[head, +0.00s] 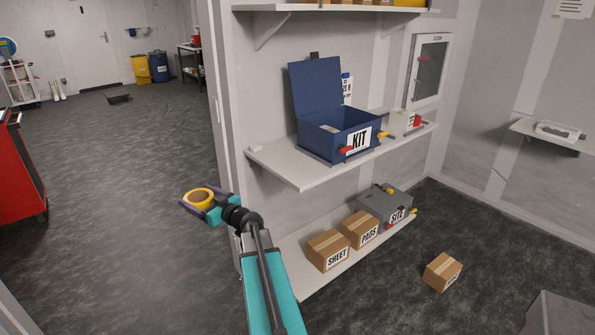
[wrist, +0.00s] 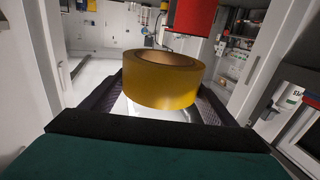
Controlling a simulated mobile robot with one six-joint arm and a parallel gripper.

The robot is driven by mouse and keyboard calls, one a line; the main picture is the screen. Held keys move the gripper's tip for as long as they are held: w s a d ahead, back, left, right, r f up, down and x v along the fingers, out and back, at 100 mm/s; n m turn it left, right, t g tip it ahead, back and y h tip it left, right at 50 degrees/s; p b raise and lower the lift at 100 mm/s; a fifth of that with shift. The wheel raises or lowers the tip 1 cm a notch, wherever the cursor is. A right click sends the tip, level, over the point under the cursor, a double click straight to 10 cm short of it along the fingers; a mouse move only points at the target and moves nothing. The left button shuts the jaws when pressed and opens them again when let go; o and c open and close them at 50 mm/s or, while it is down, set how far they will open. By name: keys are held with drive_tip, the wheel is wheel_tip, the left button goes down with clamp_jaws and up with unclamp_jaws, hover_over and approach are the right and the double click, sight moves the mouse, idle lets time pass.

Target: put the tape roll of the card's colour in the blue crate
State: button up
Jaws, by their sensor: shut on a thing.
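A yellow tape roll (head: 200,198) is held in my gripper (head: 192,203), out over the open floor left of the wall shelves. In the wrist view the tape roll (wrist: 162,80) sits between the two dark finger pads of my gripper (wrist: 160,98), its hole facing up. My gripper is shut on it. I see no colour card that I can make out. I cannot pick out a blue crate for certain; an open blue box labelled KIT (head: 338,130) stands on the middle wall shelf, lid up.
The middle shelf (head: 300,178) juts out right of my arm. Cardboard boxes (head: 328,250) and a grey SITE case (head: 385,207) are on the low shelf. A loose carton (head: 442,272) lies on the floor. A red cabinet (head: 18,170) stands at left. The floor between is clear.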

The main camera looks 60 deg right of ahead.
drive_tip(key=s+d+r+m+h, duration=0.1)
drive_tip(key=s+d+m+h, duration=0.1)
drive_tip(key=s+d, duration=0.5)
drive_tip(key=s+d+r+m+g+h, duration=0.1)
drive_tip(key=s+d+r+h, duration=0.1)
drive_tip(key=s+d, duration=0.5)
drive_tip(key=s+d+r+m+g+h, duration=0.1)
drive_tip(key=s+d+h, duration=0.3)
drive_tip(key=d, duration=1)
drive_tip(key=shift+s+d+r+m, duration=0.1)
drive_tip(key=shift+s+r+m, duration=0.15)
drive_tip(key=shift+s, duration=0.3)
drive_tip(key=shift+s+d+r+m, duration=0.15)
drive_tip(key=shift+s+m, duration=0.15)
drive_tip(key=shift+s, duration=0.3)
drive_tip(key=shift+s+r+m, duration=0.2)
drive_tip(key=shift+s+m, duration=0.05)
drive_tip(key=shift+s, duration=0.3)
drive_tip(key=s+d+r+m+g+h, duration=0.1)
drive_tip(key=s+d+g+h, duration=0.1)
drive_tip(key=s+d, duration=0.4)
drive_tip(key=s, duration=0.4)
drive_tip(key=shift+m+h, duration=0.4)
drive_tip(key=shift+s+r, duration=0.1)
